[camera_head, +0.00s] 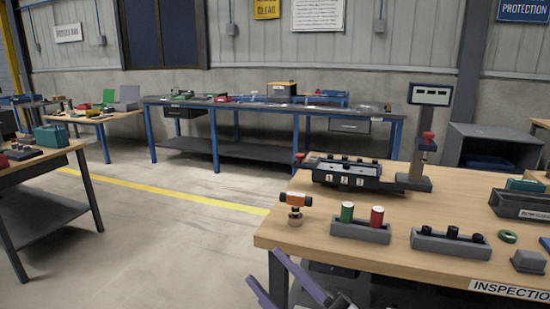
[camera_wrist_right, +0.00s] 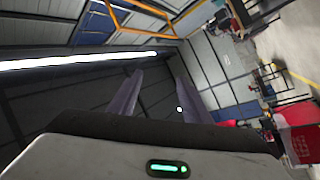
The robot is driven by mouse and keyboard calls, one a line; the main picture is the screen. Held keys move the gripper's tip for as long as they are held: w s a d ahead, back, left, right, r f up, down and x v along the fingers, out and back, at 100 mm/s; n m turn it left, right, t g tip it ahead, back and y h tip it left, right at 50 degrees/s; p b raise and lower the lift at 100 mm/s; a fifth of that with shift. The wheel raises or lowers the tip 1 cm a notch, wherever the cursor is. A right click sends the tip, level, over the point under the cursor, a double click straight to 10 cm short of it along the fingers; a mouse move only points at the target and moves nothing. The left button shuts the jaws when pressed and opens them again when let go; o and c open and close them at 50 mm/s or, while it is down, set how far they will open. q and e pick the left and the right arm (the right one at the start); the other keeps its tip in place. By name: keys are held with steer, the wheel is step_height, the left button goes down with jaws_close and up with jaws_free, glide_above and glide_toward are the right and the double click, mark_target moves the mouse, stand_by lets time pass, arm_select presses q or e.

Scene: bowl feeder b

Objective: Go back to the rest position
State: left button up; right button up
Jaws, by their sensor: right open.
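My right gripper (camera_head: 262,265) shows at the bottom of the head view, its two purple fingers spread apart with nothing between them. It is at the near left corner of the wooden inspection table (camera_head: 300,219), beyond the table's edge. In the right wrist view the open fingers (camera_wrist_right: 155,85) point toward the ceiling and a wall, with empty air between them. My left gripper is not in view.
The table bears a grey holder with a green and a red cylinder (camera_head: 377,216), a holder with black pieces (camera_head: 451,243), an orange-topped piece (camera_head: 295,203) and a numbered fixture (camera_head: 346,173). Open floor (camera_head: 150,230) lies to the left, before another table (camera_head: 30,160).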

steer(key=s+d+f+m+t+h, duration=0.1)
steer(key=d+f+m+h, duration=0.65)
steer(key=f, duration=0.45)
steer(key=s+d+f+m+g+h, duration=0.3)
steer(key=s+d+f+m+g, duration=0.1)
steer(key=s+f, duration=0.6)
steer(key=s+d+f+m+g+h, duration=0.3)
steer(key=s+f, duration=0.7)
steer(key=f, duration=0.4)
steer(key=shift+s+d+m+g, duration=0.35)
steer(key=shift+d+m+g, duration=0.2)
steer(key=shift+d+g, duration=0.2)
steer(key=shift+r, duration=0.1)
